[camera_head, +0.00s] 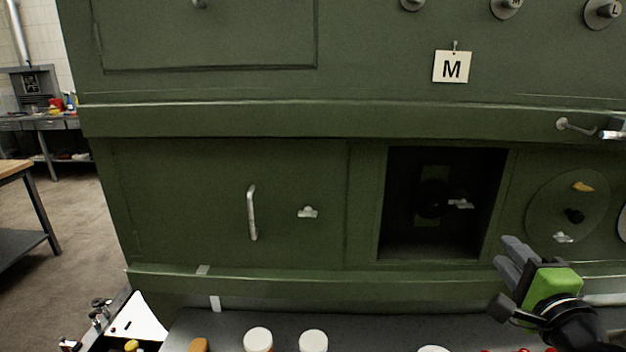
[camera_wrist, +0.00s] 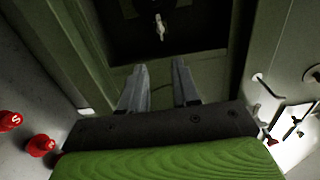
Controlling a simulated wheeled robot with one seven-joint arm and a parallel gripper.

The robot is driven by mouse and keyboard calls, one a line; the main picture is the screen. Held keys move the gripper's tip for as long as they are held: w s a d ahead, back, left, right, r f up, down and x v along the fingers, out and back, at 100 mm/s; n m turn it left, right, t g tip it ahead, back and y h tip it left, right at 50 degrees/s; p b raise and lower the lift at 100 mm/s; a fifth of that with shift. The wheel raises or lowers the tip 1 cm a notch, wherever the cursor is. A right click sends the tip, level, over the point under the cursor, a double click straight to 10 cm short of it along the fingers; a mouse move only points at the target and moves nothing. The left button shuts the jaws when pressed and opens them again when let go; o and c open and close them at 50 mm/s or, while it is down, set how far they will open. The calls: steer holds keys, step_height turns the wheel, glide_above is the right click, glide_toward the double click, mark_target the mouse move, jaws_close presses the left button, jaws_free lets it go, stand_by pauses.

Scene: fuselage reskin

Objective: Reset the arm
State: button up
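My gripper (camera_head: 513,254) is at the lower right of the head view, with grey fingers and a green body. It is in front of the green panel, to the lower right of a dark square recess (camera_head: 402,232). In the wrist view my gripper (camera_wrist: 158,88) shows two fingers apart with nothing between them. They point toward the dark recess (camera_wrist: 205,28), where a small light metal latch (camera_wrist: 160,27) shows. Most of my arm is out of view.
A closed door with a handle (camera_head: 252,212) is left of the recess. A round plate (camera_head: 568,207) is at the right. A card marked M (camera_head: 452,67) hangs above. White caps (camera_head: 313,341) stand on the grey shelf (camera_head: 215,325) below. Red knobs (camera_wrist: 40,145) are at the wrist view's left.

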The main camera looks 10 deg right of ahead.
steer(key=w+a+f+n+g+y, duration=0.2)
steer(key=a+f+n+g+y, duration=0.15)
steer(key=a+n, duration=0.45)
steer(key=w+a+f+n+g+y, duration=0.1)
steer(key=a+f+n+g+y, duration=0.3)
steer(key=a, duration=0.8)
steer(key=s+a+f+n+g+h, duration=0.1)
steer(key=s+a+f+n+g, duration=0.1)
steer(key=s, duration=0.5)
steer(key=s+a+f+n+g+h, duration=0.1)
steer(key=s+a+f+n+g, duration=0.1)
steer(key=s+n, duration=0.5)
steer(key=shift+a+f, duration=0.65)
steer(key=shift+a, duration=0.55)
steer(key=shift+s+h, duration=0.1)
steer(key=shift+h, duration=0.15)
